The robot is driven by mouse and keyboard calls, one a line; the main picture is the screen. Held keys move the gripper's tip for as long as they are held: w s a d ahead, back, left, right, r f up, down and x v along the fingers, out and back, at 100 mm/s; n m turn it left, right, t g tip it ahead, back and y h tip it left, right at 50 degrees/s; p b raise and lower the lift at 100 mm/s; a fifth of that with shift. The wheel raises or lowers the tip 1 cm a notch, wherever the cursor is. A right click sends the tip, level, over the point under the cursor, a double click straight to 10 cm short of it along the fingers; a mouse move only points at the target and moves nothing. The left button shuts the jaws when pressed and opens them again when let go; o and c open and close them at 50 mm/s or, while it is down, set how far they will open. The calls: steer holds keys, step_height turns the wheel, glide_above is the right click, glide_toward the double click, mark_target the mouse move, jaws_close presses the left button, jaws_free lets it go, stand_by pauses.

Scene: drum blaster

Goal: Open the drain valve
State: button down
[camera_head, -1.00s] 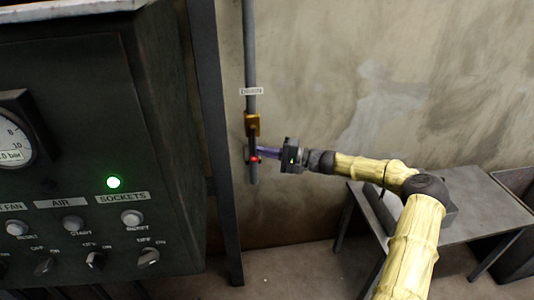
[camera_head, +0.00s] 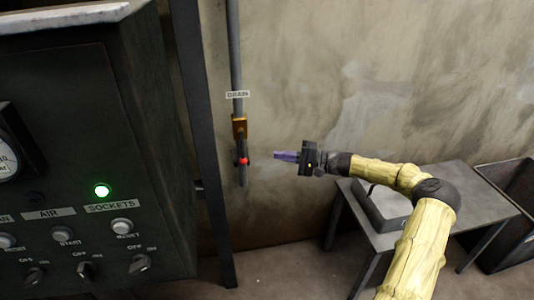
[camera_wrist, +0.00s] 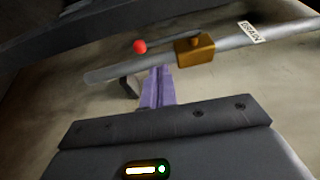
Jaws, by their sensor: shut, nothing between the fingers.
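The drain valve is a brass body (camera_head: 239,126) on a grey vertical pipe (camera_head: 235,50) by the wall, under a "DRAIN" label (camera_head: 237,95). Its red knob (camera_head: 243,160) sits below the brass body, in front of the pipe's lower end. In the wrist view the brass body (camera_wrist: 195,48) and red knob (camera_wrist: 140,46) lie beyond the fingertips. My gripper (camera_head: 276,155) is to the right of the red knob, at about its height, apart from it. Its purple fingers (camera_wrist: 158,88) are shut and empty. The lever's exact line is hard to make out.
A dark control panel (camera_head: 75,150) with a lit green lamp (camera_head: 102,190) fills the left. A dark upright post (camera_head: 205,150) stands just left of the pipe. A grey table (camera_head: 465,190) is at the right. The wall between pipe and table is clear.

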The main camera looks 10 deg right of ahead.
steer(key=v, duration=0.4)
steer(key=shift+s+d+r, duration=0.1)
steer(key=shift+d+r, duration=0.05)
steer(key=shift+d, duration=0.15)
steer(key=s+a+f+n+g+h, duration=0.2)
steer(key=s+a+f+g+h, duration=0.2)
steer(key=s+a, duration=0.25)
steer(key=s+a+f+n+g+h, duration=0.1)
steer(key=s+a+f+g+h, duration=0.3)
steer(key=a, duration=0.3)
steer(key=s+d+r+t+h, duration=0.1)
steer(key=s+d+r+h, duration=0.15)
steer(key=s, duration=0.35)
steer(key=s+d+r+n+t+h, duration=0.1)
steer(key=s+r+t+h, duration=0.1)
steer(key=s+h, duration=0.35)
steer(key=s+d+r+t+h, duration=0.1)
steer(key=s+d+r, duration=0.1)
steer(key=s, duration=0.6)
steer(key=w+p+v, duration=0.3)
steer(key=p+v, duration=1)
steer(key=w+a+r+p+v, duration=0.1)
steer(key=w+p+v, duration=0.2)
steer(key=p+v, duration=1)
steer(key=shift+s+r+p, duration=0.25)
steer(key=shift+r+p, duration=0.05)
steer(key=shift+p, duration=0.1)
